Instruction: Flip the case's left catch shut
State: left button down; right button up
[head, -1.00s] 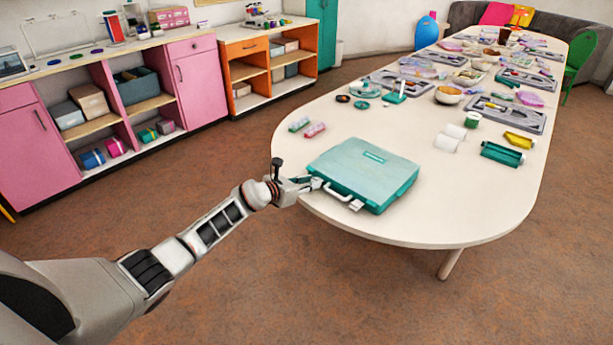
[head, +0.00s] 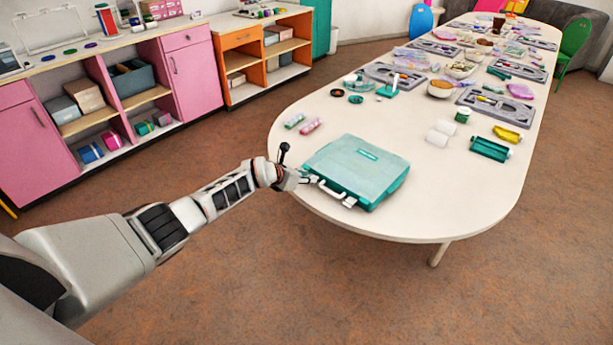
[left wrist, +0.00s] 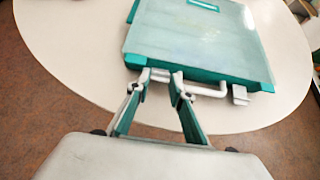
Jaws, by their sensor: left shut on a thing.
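The teal case (head: 355,170) lies closed on the table, its front side with a white handle (head: 330,190) toward me. It fills the top of the left wrist view (left wrist: 195,40). My left gripper (head: 305,179) is at the left end of the case's front edge, left of the handle. In the left wrist view its two fingertips (left wrist: 161,80) close around the pale left catch (left wrist: 160,73), which they partly hide. The pale right catch (left wrist: 240,95) sticks out from the front edge, right of the handle. My right gripper is not in view.
The white table (head: 450,205) has free room right of the case. Green and pink small items (head: 311,126) lie behind it. White rolls (head: 440,133), a teal tray (head: 490,149) and a yellow piece (head: 507,134) lie farther right.

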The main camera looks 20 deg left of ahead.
pick_arm(q)
jog(key=c, duration=2)
grip_release()
jog(key=shift+f, duration=0.1)
jog(key=shift+c, duration=0.2)
jog(key=shift+s+a+r, duration=0.3)
jog(key=shift+s+r, duration=0.05)
jog(key=shift+r, duration=0.1)
jog(key=v, duration=1)
jog(key=shift+s, duration=0.4)
jog(key=shift+r, duration=0.15)
